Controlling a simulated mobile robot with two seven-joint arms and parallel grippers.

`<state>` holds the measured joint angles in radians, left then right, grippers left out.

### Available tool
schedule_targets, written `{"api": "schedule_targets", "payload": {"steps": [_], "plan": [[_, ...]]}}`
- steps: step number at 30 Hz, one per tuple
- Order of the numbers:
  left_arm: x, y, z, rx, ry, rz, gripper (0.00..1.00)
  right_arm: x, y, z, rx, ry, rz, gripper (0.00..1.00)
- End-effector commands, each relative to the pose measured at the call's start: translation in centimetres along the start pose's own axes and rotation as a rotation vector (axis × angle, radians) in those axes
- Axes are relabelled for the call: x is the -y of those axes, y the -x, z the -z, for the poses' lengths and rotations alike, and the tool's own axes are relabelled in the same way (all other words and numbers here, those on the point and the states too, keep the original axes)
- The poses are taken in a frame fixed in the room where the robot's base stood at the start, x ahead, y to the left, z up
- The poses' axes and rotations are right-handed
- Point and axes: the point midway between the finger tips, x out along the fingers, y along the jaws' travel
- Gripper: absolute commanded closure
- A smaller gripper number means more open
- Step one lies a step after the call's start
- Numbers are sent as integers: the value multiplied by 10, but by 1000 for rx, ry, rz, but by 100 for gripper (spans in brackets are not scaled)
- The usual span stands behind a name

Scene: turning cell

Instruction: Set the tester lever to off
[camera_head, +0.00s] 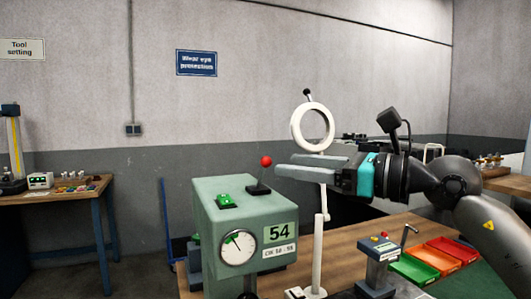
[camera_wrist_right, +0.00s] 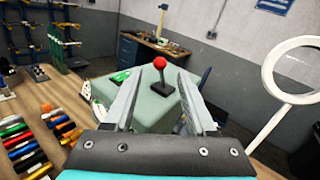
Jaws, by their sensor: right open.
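The tester (camera_head: 268,213) is a pale green box on the bench, with a round dial (camera_head: 238,247) and a "54" label on its front. Its lever (camera_head: 265,162), a dark stem with a red ball, stands on top, leaning slightly right in the head view. My right gripper (camera_head: 284,165) comes in from the right at about the ball's height; its fingertips appear just right of the ball. In the right wrist view the lever (camera_wrist_right: 160,64) shows beyond and between the two spread, empty fingers. I cannot see any contact. My left gripper is not in view.
A white ring magnifier (camera_head: 298,125) on a post stands close behind my right gripper. A green switch (camera_head: 226,201) sits on the tester's top. A small grey device (camera_head: 379,270) and green, orange and red trays (camera_head: 414,268) stand to the right on the bench.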

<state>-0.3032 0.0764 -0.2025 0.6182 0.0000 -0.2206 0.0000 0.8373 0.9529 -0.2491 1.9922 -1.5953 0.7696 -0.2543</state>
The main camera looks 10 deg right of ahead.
Motion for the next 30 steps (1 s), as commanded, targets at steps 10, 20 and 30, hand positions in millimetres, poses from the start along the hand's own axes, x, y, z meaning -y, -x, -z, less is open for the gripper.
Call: {"api": "schedule_targets", "payload": {"steps": [10, 20, 30], "plan": [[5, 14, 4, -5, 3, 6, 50, 0, -55, -1, 2, -3, -1, 44], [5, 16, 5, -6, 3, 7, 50, 0, -68, 0, 0, 0, 2, 44], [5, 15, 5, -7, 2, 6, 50, 0, -68, 1, 0, -1, 1, 64]]}}
